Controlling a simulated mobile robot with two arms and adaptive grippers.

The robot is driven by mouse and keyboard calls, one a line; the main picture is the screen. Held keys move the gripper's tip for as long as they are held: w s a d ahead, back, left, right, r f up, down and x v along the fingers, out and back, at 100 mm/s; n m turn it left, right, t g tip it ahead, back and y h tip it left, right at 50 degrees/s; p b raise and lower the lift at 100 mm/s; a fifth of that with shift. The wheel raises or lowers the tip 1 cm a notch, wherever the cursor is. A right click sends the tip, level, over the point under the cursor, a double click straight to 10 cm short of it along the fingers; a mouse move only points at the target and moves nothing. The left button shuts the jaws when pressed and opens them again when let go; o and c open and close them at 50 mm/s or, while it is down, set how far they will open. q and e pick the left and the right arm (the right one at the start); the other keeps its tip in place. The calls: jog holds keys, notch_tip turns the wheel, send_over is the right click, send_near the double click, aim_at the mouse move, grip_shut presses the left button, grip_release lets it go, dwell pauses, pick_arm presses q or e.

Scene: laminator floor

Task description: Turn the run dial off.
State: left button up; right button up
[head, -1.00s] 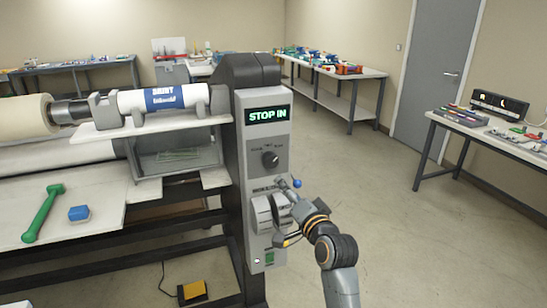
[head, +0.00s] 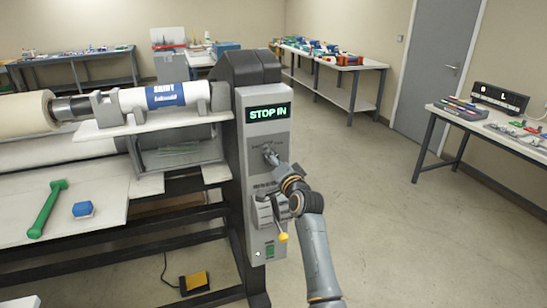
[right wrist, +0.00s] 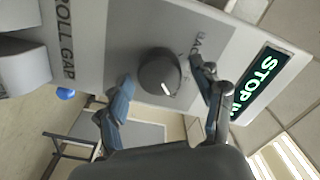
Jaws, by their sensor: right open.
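The run dial (right wrist: 158,75) is a dark round knob on the grey control panel (head: 281,195), below the green display (head: 268,112) reading "STOP IN". In the right wrist view its white pointer mark faces the lower edge of the picture. My right gripper (right wrist: 161,74) is open, with one fingertip on each side of the dial; I cannot tell whether they touch it. My left gripper is not in view.
Below the dial are grey roll-gap wheels and a yellow-knobbed lever (head: 283,238). A blue ball knob (right wrist: 65,93) shows beside the panel in the wrist view. Floor to the right is open.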

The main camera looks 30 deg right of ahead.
jog(key=shift+w, duration=0.25)
jog(key=c, duration=1.2)
jog(key=shift+o, duration=0.3)
jog(key=shift+n, duration=0.4)
jog(key=n+p, duration=0.1)
jog(key=n, duration=0.2)
jog(key=shift+n, duration=0.3)
jog(key=n+p, duration=0.1)
jog(key=n, duration=0.3)
jog(key=shift+a, duration=0.1)
jog(key=shift+n, duration=0.3)
